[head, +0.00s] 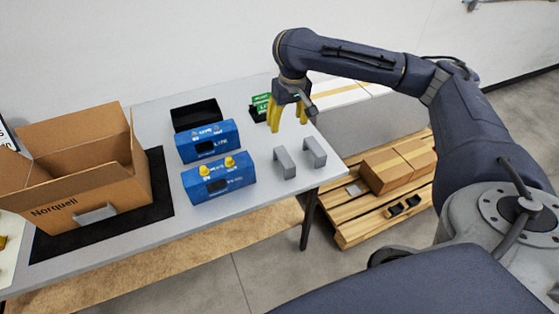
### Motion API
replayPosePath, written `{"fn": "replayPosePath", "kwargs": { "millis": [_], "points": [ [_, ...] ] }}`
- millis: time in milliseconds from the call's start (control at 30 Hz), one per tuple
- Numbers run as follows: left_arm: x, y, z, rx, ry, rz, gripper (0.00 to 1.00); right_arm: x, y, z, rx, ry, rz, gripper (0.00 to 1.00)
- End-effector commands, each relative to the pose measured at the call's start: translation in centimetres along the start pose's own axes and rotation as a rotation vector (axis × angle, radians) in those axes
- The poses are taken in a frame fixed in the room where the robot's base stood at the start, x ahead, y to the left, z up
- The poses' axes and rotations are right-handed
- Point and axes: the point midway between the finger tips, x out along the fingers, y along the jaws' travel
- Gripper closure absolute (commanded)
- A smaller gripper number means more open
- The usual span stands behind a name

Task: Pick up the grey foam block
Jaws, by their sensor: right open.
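Two grey foam blocks stand upright on the right end of the table, side by side with a small gap: a left one (285,163) and a right one (314,152). Both look notched, like brackets. Another grey piece (95,215) shows at the front of the cardboard box. My right gripper (288,126) has yellow fingers pointing down. It is open and empty, behind the two grey blocks in the picture and apart from them. My left gripper is not in view.
Two blue analyser units (218,180) (207,142) and a black tray (196,114) stand left of the blocks. A green item (261,106) is beside my right gripper. An open cardboard box (75,180) sits on a black mat (160,190). A pallet (350,235) with cartons is on the floor.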

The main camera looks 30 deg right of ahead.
Motion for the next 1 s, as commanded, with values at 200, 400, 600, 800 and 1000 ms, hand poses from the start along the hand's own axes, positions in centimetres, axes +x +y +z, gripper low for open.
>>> {"fn": "replayPosePath", "kwargs": {
  "millis": [200, 400, 600, 800, 1000],
  "points": [
    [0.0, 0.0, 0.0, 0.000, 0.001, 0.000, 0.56, 0.8, -0.5, 1.7, -0.009, -0.036, -0.002, 0.38],
    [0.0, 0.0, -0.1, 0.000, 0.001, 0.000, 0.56, 3.6, -0.6, 1.9, -0.009, -0.037, -0.003, 0.38],
    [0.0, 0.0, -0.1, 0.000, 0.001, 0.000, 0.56, 6.6, -0.6, 2.0, -0.010, -0.038, -0.003, 0.38],
    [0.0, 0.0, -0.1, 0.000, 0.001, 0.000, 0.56, 9.4, -0.6, 2.0, -0.010, -0.036, -0.004, 0.38],
    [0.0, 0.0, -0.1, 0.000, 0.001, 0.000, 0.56, 11.4, -0.6, 2.0, -0.009, -0.035, -0.004, 0.38]
  ]
}}
